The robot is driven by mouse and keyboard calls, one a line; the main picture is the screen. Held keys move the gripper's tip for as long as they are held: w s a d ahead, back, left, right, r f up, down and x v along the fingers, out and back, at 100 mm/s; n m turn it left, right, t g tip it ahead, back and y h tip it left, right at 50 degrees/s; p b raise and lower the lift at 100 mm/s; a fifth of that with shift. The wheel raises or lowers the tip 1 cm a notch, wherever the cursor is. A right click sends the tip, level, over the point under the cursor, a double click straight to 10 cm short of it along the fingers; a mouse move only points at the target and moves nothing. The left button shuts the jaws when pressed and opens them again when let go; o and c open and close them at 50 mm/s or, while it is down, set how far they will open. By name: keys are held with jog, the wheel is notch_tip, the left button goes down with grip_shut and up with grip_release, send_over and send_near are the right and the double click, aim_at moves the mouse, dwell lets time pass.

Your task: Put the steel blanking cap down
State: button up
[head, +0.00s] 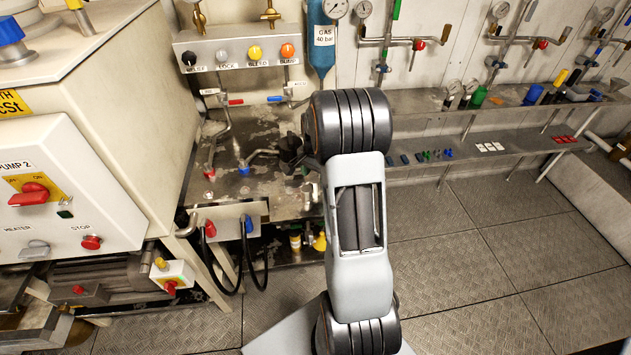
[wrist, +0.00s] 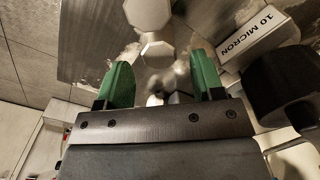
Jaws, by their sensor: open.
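My gripper (head: 292,158) is a small dark shape over the steel bench (head: 245,185) in the head view, partly hidden by my arm. In the wrist view its two green fingers (wrist: 164,82) are spread apart, with nothing clearly held between them. A pale, many-sided metal piece (wrist: 158,47) shows just beyond the fingertips, and a similar, larger pale shape (wrist: 148,12) is above it at the picture's top edge. I cannot tell for sure which of these is the steel blanking cap, or whether one is a reflection. I cannot make out the cap in the head view.
A "10 MICRON" label (wrist: 256,36) and a black round part (wrist: 283,88) are close on the right in the wrist view. A valve panel (head: 240,55) stands behind the bench. A shelf (head: 480,155) with small parts runs along the right. The floor at right is clear.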

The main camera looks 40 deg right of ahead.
aim_at(315, 179)
notch_tip(315, 179, up, 8)
jog(key=s+a+r+n+t, duration=0.1)
jog(key=s+a+r+n, duration=0.25)
jog(key=a, duration=0.35)
jog(key=s+a+r+n+t, duration=0.1)
jog(key=s+a+n+t, duration=0.1)
jog(key=s+a+n, duration=0.9)
jog(key=shift+s+a+r, duration=0.35)
jog(key=shift+s+a, duration=0.65)
jog(key=shift+a, duration=0.1)
jog(key=shift+r+t+p, duration=0.3)
jog(key=shift+r+p, duration=0.75)
jog(key=shift+r, duration=0.3)
